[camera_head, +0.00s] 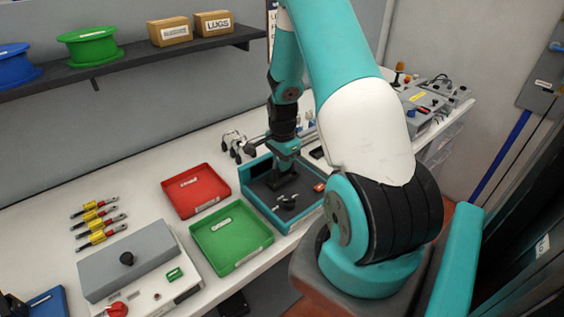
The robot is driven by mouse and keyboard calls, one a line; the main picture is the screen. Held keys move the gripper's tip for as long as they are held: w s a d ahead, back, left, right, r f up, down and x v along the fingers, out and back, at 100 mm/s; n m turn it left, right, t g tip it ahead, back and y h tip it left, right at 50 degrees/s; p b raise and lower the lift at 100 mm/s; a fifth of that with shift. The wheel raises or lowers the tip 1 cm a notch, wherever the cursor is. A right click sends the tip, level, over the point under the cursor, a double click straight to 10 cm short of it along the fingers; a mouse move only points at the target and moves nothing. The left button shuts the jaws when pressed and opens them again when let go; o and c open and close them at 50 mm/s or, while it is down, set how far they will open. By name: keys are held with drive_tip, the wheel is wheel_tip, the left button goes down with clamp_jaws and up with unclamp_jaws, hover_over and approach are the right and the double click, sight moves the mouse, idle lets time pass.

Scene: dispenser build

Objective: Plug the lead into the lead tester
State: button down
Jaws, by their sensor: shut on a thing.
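My gripper (283,180) points down over the dark floor of a teal-walled tray (257,208) in the middle of the bench. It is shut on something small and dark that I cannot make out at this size. I cannot tell whether that thing touches the tray floor. A small dark metal fitting (287,201) sits in the tray just in front of my gripper. No lead can be clearly picked out. Two units could be the lead tester, and I cannot tell which: a grey-lidded box (128,258) at lower left and a grey box with cables (428,103) at far right.
A red tray (196,190) and a green tray (232,236) lie left of the teal tray. Several yellow, red and black pieces (97,222) lie in a row at left. A shelf (130,66) with spools and boxes runs above. My arm hides the bench's right middle.

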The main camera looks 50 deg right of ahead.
drive_tip(key=shift+f+b, duration=0.7)
drive_tip(key=shift+f, duration=0.25)
idle(1.3)
drive_tip(key=c, duration=0.6)
unclamp_jaws()
drive_tip(key=shift+r, duration=0.1)
drive_tip(key=shift+r+p, duration=2.7)
drive_tip(key=shift+r, duration=0.75)
